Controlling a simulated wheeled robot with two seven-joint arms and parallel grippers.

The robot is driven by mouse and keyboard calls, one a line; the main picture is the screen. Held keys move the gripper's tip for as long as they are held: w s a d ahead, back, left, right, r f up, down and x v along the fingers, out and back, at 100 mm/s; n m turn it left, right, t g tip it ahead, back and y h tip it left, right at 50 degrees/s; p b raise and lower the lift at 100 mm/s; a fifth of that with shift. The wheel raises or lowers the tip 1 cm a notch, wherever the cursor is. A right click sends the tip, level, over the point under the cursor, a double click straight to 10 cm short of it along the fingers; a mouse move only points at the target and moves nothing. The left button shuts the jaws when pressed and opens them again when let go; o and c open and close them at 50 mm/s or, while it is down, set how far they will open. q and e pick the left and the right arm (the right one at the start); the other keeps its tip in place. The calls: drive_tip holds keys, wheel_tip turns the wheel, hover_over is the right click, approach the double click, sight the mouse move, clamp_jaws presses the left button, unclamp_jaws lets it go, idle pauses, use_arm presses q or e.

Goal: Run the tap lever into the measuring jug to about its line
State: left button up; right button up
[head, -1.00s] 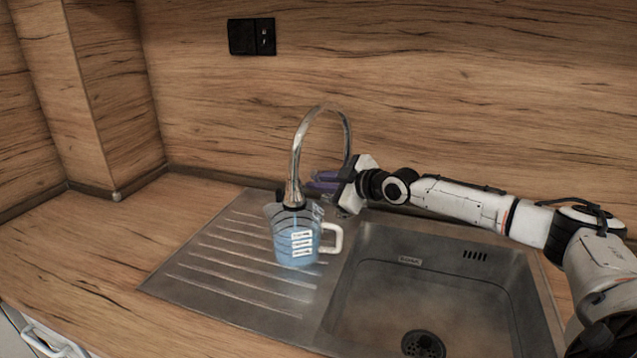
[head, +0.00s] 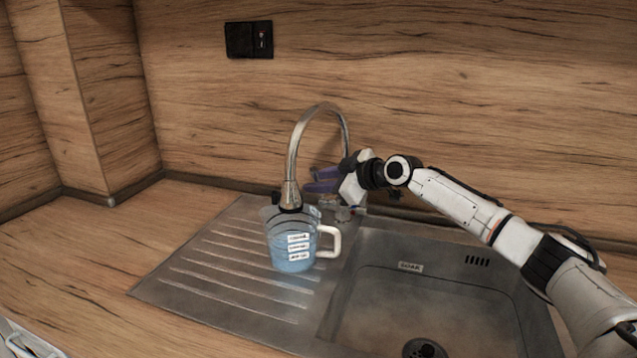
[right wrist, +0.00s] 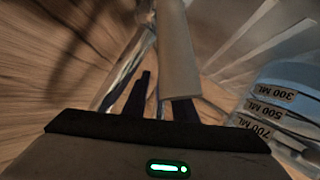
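The measuring jug (head: 292,248) stands upright on the ridged drainer under the tap spout (head: 291,193), handle to the right. Its lower part looks blue; I cannot read the exact level. In the right wrist view the jug (right wrist: 285,85) shows labels 300, 500 and 700 ml. My right gripper (head: 322,180) is beside the tap's upright pipe, with its two purple fingers apart. In the right wrist view its dark fingers (right wrist: 160,95) show a gap, and a pale bar overlaps one. The tap lever is not clear; the gripper may hide it. My left gripper is not in view.
The sink bowl (head: 400,300) with its drain is right of the jug. Bare worktop (head: 150,225) lies to the left. The wooden splashback (head: 450,90) rises close behind the tap, with a black socket (head: 249,40).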

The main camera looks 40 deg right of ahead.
drive_tip(key=shift+o, duration=0.3)
